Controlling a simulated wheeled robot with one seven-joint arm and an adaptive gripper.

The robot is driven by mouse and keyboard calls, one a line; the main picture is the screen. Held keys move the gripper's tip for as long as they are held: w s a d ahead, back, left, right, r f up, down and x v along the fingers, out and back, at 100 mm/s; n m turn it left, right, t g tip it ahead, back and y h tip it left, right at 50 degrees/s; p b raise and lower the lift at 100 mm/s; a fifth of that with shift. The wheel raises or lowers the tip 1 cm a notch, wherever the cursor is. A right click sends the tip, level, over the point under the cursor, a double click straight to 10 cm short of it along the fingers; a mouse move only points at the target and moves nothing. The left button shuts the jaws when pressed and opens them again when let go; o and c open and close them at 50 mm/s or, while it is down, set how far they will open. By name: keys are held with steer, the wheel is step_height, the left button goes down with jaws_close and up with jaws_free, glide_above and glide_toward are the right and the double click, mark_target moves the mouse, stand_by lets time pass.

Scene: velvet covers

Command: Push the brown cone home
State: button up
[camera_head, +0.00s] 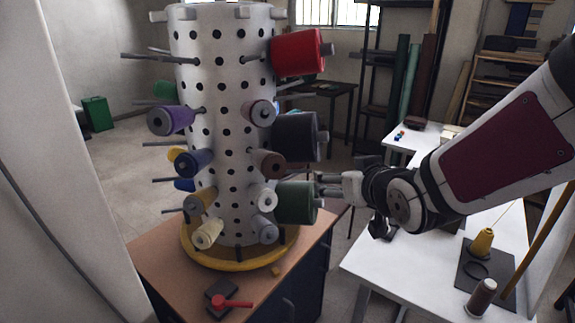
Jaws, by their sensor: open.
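A brown cone (271,164) sits on a peg on the front right of the white perforated column (232,130), its end facing me. How far it sits along its peg I cannot tell. Another brown cone (482,297) stands on the white table at the lower right. My gripper (325,184) reaches in from the right, its fingers pointing left at the column. It is open with nothing seen between the fingers. Its tips are right of and a little below the column's brown cone, close by the dark green cone (296,202); whether they touch it is unclear.
Red (298,53), black (296,137), purple (172,120) and several other cones and bare pegs stick out around the column. It stands on a yellow ring (208,257) on a wooden cabinet (160,255). A yellow cone (482,241) stands on the white table (385,268).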

steer(key=w+a+f+n+t+y, duration=0.1)
steer(key=w+a+f+y, duration=0.1)
steer(key=w+a, duration=0.15)
steer(key=n+t+y+b, duration=0.2)
steer(key=y, duration=0.2)
glide_toward(258, 156)
steer(key=s+d+f, duration=0.1)
steer(key=d+f, duration=0.1)
steer(key=d, duration=0.1)
steer(key=x, duration=1.1)
steer(key=shift+w+a+r+b, duration=0.2)
steer(key=shift+r+b, duration=0.15)
steer(key=c, duration=1.2)
steer(key=shift+f+b+x, duration=0.25)
steer(key=shift+b+x, duration=0.5)
steer(key=shift+x, duration=0.55)
steer(key=shift+f+b+x, duration=0.2)
steer(key=shift+b+x, duration=0.5)
steer(key=shift+x, duration=0.65)
